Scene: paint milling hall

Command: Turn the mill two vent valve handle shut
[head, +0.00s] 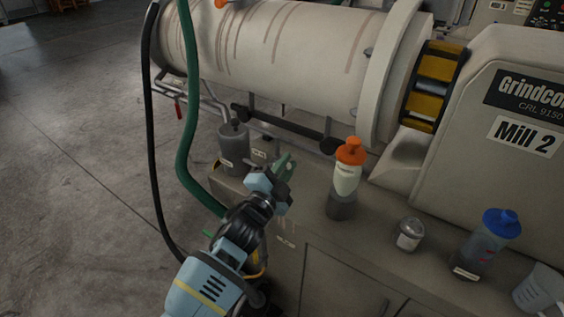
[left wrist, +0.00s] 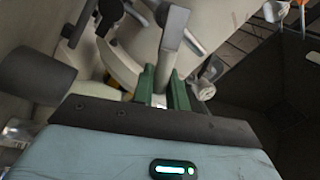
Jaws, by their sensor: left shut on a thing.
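My left gripper (head: 284,168) is over the top of the cabinet in front of the mill marked Mill 2 (head: 520,138). In the left wrist view its two green fingers (left wrist: 164,86) are closed on a flat grey lever, which I take to be the vent valve handle (left wrist: 173,40). The lever stands up between the fingers and leans slightly right. Its lower end is hidden by the fingers and the gripper body. In the head view the lever cannot be made out behind the gripper. My right gripper is not in view.
A grey bottle (head: 233,150) stands just left of my gripper. An orange-capped bottle (head: 346,180) stands close on its right. A small jar (head: 410,234) and a blue-capped bottle (head: 486,245) stand farther right. A green hose (head: 188,110) hangs at left; the floor there is clear.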

